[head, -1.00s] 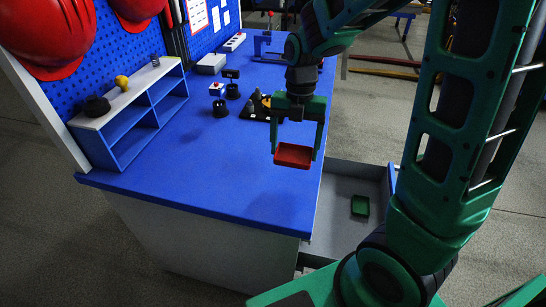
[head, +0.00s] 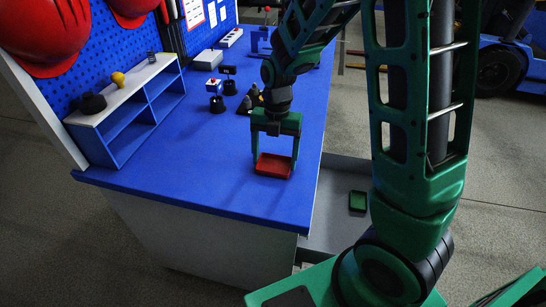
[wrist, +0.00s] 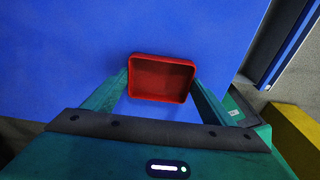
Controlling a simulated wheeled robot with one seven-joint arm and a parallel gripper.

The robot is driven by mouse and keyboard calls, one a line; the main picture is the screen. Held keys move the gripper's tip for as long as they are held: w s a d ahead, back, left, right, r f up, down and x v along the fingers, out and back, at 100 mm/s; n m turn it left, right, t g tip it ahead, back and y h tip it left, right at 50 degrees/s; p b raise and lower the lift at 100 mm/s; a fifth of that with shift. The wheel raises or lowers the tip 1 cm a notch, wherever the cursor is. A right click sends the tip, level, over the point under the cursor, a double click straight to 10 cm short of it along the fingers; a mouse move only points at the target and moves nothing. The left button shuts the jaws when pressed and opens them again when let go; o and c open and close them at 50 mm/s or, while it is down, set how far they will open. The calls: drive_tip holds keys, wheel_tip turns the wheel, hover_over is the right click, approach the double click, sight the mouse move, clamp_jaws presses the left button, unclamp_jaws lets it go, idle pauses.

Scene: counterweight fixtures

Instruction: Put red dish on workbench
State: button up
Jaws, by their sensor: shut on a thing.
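The red dish (head: 273,166) is a small shallow rectangular tray, upright, between the fingers of my green gripper (head: 274,160). In the wrist view the dish (wrist: 161,79) shows empty, with my gripper's fingers (wrist: 161,84) shut against its two sides. The workbench (head: 210,160) has a blue top, and the dish is over its right part. The dish is at or very close to the bench surface; I cannot tell whether it touches.
An open grey drawer (head: 335,215) juts from the bench's right side, with a green dish (head: 358,201) in it. A small blue-and-white shelf (head: 130,105) stands at the left. Dark cups (head: 217,104) and other items stand farther back. The bench's front middle is clear.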

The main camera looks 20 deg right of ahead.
sight(276, 163)
drive_tip(key=o, duration=1.3)
drive_tip(key=shift+c, duration=0.2)
wheel_tip(276, 163, up, 12)
drive_tip(key=w, duration=0.1)
drive_tip(key=s+d+m, duration=0.8)
drive_tip(key=s+m, duration=0.4)
drive_tip(key=m, duration=0.5)
drive_tip(key=s+d+r+m+t, duration=0.1)
drive_tip(key=s+d+m, duration=0.8)
drive_tip(key=m, duration=0.9)
drive_tip(key=shift+s+r+h, duration=0.15)
drive_tip(key=shift+s+h, duration=0.15)
drive_tip(key=shift+s, duration=1.5)
